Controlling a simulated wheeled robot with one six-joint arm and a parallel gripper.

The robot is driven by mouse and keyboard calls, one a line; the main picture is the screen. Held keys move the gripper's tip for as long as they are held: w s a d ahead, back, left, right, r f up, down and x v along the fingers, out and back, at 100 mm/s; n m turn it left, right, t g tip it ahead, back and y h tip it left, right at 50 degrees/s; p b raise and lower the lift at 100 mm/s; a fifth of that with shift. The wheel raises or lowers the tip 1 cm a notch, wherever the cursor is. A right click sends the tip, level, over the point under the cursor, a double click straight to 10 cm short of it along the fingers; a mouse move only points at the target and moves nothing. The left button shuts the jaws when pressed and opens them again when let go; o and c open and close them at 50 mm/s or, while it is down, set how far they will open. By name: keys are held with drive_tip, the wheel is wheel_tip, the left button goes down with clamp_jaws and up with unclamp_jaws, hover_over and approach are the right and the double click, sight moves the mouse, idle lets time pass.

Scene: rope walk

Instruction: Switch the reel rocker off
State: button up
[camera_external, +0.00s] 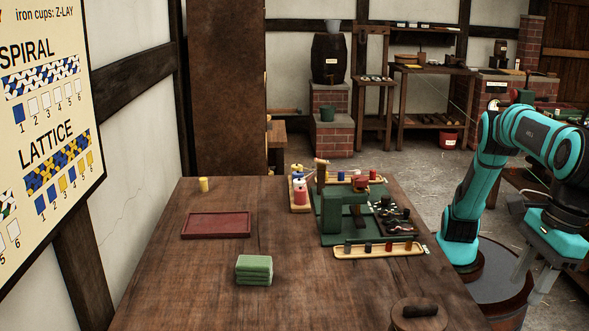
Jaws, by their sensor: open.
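A green machine (333,212) stands on the right part of the wooden table, with small coloured parts on and around it. The reel rocker is too small to pick out, so I cannot tell its position. My gripper (524,290) is at the lower right, beyond the table's right edge. Its two grey fingers point down and are apart with nothing between them. It is well away from the green machine.
Wooden trays with coloured spools (378,250) flank the machine. A dark red tray (216,225), a stacked green block (254,270) and a yellow cup (203,184) lie to the left. A round wooden piece (419,320) is at the front right. The table's front middle is clear.

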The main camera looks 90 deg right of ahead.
drive_tip(key=shift+o, duration=0.2)
drive_tip(key=o, duration=0.6)
drive_tip(key=shift+o, duration=0.2)
drive_tip(key=w+f+m+g, duration=0.1)
drive_tip(key=f+m, duration=0.4)
drive_tip(key=m, duration=0.1)
drive_tip(key=w+f+m, duration=0.1)
drive_tip(key=f+m, duration=0.5)
drive_tip(key=w+f+m+g, duration=0.1)
drive_tip(key=w+f+m, duration=0.1)
drive_tip(key=f+m, duration=0.3)
drive_tip(key=shift+f+m+g, duration=0.25)
drive_tip(key=shift+m+g, duration=0.05)
drive_tip(key=shift+m, duration=0.2)
drive_tip(key=shift+c, duration=0.4)
